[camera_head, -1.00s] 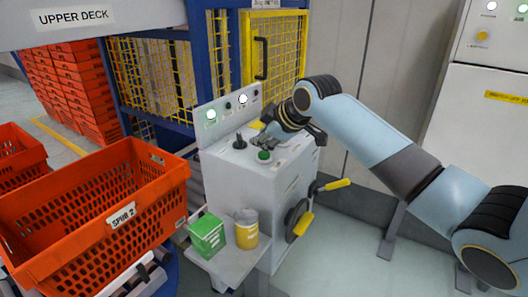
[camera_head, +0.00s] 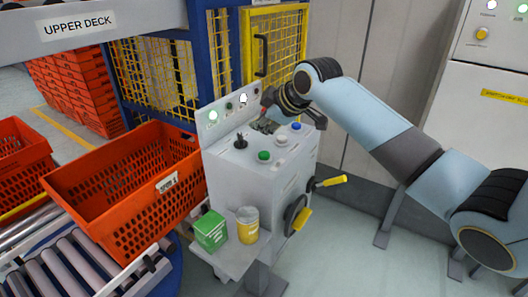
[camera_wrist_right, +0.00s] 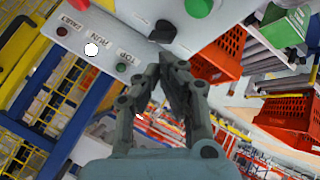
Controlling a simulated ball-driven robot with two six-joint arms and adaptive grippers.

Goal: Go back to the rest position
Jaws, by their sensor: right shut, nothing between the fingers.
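My right gripper (camera_head: 267,124) is above the back of the grey control console (camera_head: 245,185), its arm coming in from the right. In the right wrist view the fingers (camera_wrist_right: 168,60) are together with nothing between them. They point toward the console panel, which has a green button (camera_wrist_right: 198,6). Whether the fingertips touch the console cannot be told. My left gripper is not in view.
An orange tote (camera_head: 120,225) is at left, beside rollers (camera_head: 60,268).

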